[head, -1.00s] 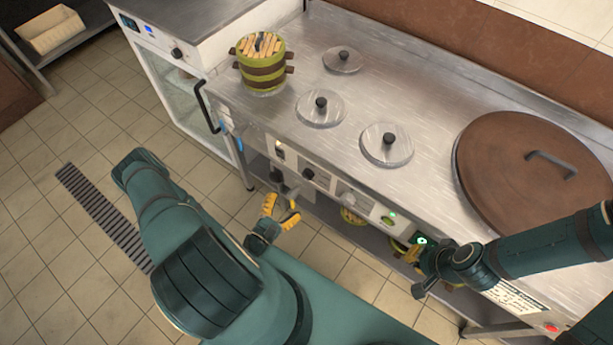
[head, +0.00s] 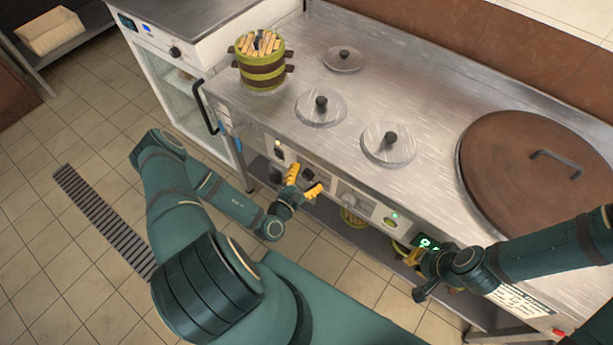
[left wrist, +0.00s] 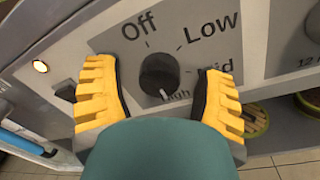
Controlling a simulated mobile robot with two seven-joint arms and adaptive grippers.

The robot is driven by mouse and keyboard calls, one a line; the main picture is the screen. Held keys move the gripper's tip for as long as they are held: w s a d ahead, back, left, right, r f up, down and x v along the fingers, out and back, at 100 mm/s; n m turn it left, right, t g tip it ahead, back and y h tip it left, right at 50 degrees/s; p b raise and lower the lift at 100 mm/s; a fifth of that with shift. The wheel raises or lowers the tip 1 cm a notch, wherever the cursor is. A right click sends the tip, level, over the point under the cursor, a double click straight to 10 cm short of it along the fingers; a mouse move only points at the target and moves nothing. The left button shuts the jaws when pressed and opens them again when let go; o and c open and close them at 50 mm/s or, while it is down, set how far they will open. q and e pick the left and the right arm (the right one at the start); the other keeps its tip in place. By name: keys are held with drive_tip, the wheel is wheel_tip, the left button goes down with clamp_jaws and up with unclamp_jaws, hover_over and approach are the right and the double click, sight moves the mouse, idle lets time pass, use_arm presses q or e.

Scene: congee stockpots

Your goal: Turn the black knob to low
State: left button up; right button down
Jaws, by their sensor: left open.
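The black knob (left wrist: 159,72) sits on the grey front panel of the counter, with Off, Low, Mid and High printed around it. A small white mark at its lower edge points down toward High. In the head view the knob (head: 309,173) is partly covered by my left gripper (head: 303,182). My left gripper (left wrist: 160,78) is open, with one yellow finger on each side of the knob and a gap on both sides. My right gripper (head: 413,257) is at the panel further right, near a green-lit display (head: 428,243); its finger gap is unclear.
A lit indicator (left wrist: 40,66) and a dark switch (left wrist: 66,90) lie left of the knob. A black bar handle (head: 206,107) sticks out at the counter's left end. Lids, a steamer (head: 261,62) and a large brown lid (head: 535,185) are on top.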

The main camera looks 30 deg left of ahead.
use_arm(q)
drive_tip(key=shift+c, duration=0.2)
clamp_jaws()
